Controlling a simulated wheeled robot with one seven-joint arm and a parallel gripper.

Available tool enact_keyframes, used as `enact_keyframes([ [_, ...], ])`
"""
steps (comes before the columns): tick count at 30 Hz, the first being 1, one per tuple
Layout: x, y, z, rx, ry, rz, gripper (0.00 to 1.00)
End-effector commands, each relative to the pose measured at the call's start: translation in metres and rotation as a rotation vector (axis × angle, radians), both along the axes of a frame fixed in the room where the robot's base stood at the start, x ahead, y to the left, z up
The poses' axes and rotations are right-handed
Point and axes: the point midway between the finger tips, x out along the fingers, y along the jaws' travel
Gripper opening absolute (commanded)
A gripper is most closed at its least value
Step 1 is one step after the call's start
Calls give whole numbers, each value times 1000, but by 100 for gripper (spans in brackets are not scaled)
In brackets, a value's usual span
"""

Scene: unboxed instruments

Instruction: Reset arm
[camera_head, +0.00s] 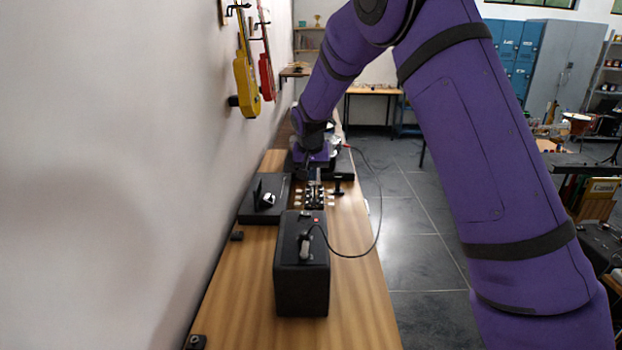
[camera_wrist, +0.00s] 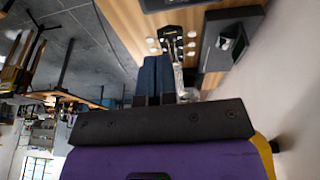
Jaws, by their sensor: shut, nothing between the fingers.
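A black amplifier-like box (camera_head: 302,278) with a cable stands on the near bench (camera_head: 355,300). A flat black case (camera_head: 250,212) lies by the wall. A yellow guitar (camera_head: 246,75) and a red guitar (camera_head: 266,76) hang on the wall. Open floor (camera_head: 415,262) lies to the right.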

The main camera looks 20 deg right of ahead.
Motion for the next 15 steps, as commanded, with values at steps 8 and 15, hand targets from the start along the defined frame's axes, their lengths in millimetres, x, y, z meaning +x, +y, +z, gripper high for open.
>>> enact_keyframes([
  [8, 0, 0, 1, 1, -1, 0, 0],
  [15, -26, -10, 39, 24, -15, 13, 0],
])
